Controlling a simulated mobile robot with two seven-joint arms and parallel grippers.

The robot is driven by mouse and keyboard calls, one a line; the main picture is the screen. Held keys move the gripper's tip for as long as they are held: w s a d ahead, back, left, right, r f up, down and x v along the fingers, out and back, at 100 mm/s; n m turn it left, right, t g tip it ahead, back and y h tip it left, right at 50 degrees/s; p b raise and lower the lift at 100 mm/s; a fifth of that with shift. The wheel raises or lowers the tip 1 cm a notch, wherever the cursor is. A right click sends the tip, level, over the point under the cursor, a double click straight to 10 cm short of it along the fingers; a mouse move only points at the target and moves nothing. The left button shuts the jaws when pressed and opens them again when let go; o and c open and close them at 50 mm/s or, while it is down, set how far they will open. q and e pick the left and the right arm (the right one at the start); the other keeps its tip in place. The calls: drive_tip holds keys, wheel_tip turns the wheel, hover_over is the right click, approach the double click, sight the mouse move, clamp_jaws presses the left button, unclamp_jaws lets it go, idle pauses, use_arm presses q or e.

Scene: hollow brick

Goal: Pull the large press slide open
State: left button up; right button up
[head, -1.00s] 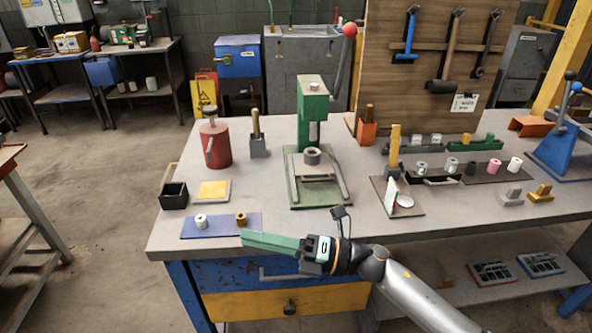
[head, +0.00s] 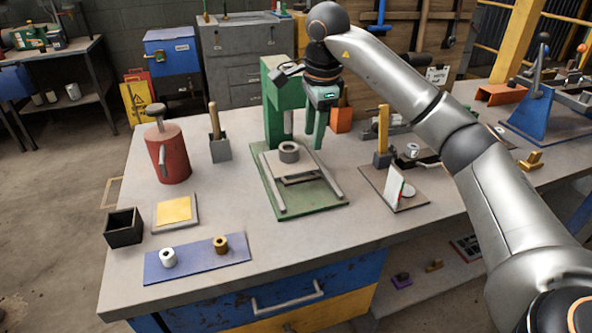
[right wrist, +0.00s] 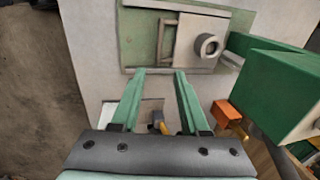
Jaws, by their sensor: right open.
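The large green press (head: 277,105) stands on a green base (head: 310,208) mid-bench. Its pale slide plate (head: 268,163) carries a grey ring (head: 289,152) and sits between two rails, with a bar-like handle (head: 300,180) on the front side. My right gripper (head: 314,142), with green fingers, is open and empty, pointing down beside the press column at its right. In the right wrist view the open fingertips (right wrist: 159,76) are apart from the slide plate (right wrist: 190,50), its handle (right wrist: 165,38) and the ring (right wrist: 208,45). My left gripper is not in view.
A red can (head: 168,153), a black box (head: 123,228) and a blue mat (head: 200,258) with two small rings lie left. An orange block (head: 341,119) and a small stand with a yellow post (head: 383,132) are right. The bench in front of the press is clear.

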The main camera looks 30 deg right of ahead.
sight(308, 180)
drive_tip(key=f, duration=0.4)
drive_tip(key=w+f, duration=0.1)
drive_tip(key=f, duration=0.3)
drive_tip(key=w+f+b, duration=0.1)
drive_tip(key=f, duration=0.3)
drive_tip(key=shift+d, duration=0.25)
clamp_jaws()
idle(0.9)
